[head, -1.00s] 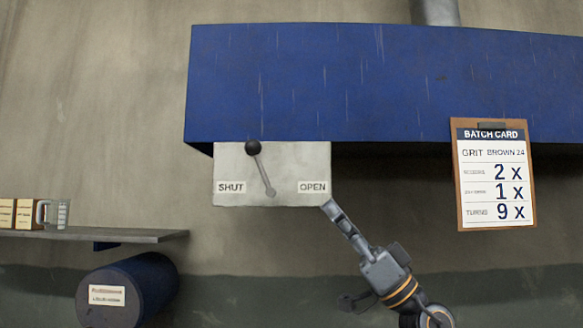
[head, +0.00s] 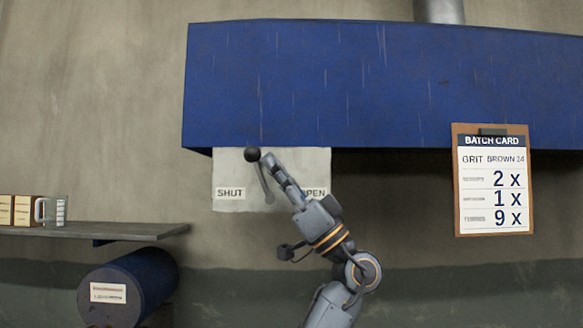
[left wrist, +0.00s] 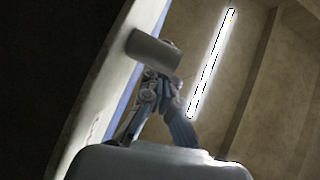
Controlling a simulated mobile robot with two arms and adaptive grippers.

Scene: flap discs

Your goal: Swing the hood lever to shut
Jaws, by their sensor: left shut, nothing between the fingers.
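The hood lever (head: 263,182) has a dark round knob (head: 252,154) and a thin grey rod. It leans up and slightly left on a pale plate (head: 232,205) marked SHUT at left and OPEN at right. My left gripper (head: 270,158) is shut and empty, its tips just right of the knob and in front of the plate. Whether the tips touch the lever I cannot tell. My gripper covers part of the OPEN label and the plate's right half. In the left wrist view the pale plate (left wrist: 98,115) runs along the left. My right gripper is not in view.
The blue hood (head: 300,85) overhangs the plate. A batch card (head: 495,215) hangs at the right. At the left are a shelf (head: 90,234) with boxes and a clear mug, and a blue drum (head: 150,278) below. The wall between plate and card is clear.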

